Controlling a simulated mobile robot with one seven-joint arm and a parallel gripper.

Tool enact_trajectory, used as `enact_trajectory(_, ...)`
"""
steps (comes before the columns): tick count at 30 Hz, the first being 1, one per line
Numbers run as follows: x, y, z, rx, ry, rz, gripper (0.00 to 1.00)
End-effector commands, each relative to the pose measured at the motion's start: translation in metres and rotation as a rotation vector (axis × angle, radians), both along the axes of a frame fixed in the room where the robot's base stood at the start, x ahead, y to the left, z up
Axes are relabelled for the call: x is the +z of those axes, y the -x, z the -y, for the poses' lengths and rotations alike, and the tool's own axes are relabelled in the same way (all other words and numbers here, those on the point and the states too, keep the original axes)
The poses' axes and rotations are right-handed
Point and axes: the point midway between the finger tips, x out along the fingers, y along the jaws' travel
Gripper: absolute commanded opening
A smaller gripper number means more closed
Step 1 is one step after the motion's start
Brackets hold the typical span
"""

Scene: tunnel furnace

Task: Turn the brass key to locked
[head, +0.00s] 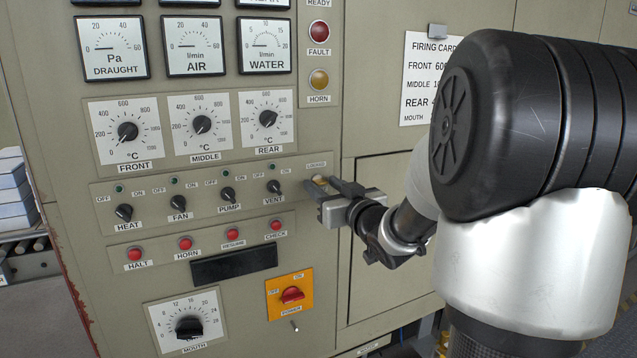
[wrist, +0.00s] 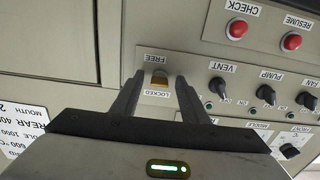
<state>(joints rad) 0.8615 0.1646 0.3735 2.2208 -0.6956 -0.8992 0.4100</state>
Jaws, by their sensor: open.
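The brass key (wrist: 159,78) sits in the panel, between a FREE label (wrist: 157,58) and a LOCKED label (wrist: 157,93) in the wrist view. It looks like a small brass-coloured block; which label it points to I cannot tell. In the head view the key (head: 320,181) shows at the right end of the switch row, partly hidden by my gripper (head: 322,184). My gripper is open, with its two fingers on either side of the key in the wrist view (wrist: 158,84). I see gaps between the fingers and the key.
The VENT switch (head: 274,187) is the closest knob, left of the key in the head view. The red CHECK button (head: 276,225) is below it. A flat cabinet door (head: 385,275) lies to the lower right. An orange POWER switch (head: 291,294) is lower down.

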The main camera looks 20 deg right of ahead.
Motion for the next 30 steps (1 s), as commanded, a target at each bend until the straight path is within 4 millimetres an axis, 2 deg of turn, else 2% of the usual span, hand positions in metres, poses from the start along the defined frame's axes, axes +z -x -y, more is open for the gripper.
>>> enact_trajectory(8, 0.0002, 0.0004, 0.0002, 0.0, 0.0, 0.001, 0.41)
enact_trajectory(15, 0.0002, 0.0003, 0.0002, 0.0, 0.0, 0.001, 0.02)
enact_trajectory(16, 0.0003, 0.0003, 0.0002, 0.0, 0.0, 0.001, 0.0)
enact_trajectory(23, -0.0008, 0.0002, 0.0003, 0.0, 0.021, 0.002, 0.0)
enact_trajectory(30, -0.0024, -0.0001, 0.0001, 0.0, 0.129, 0.008, 0.0)
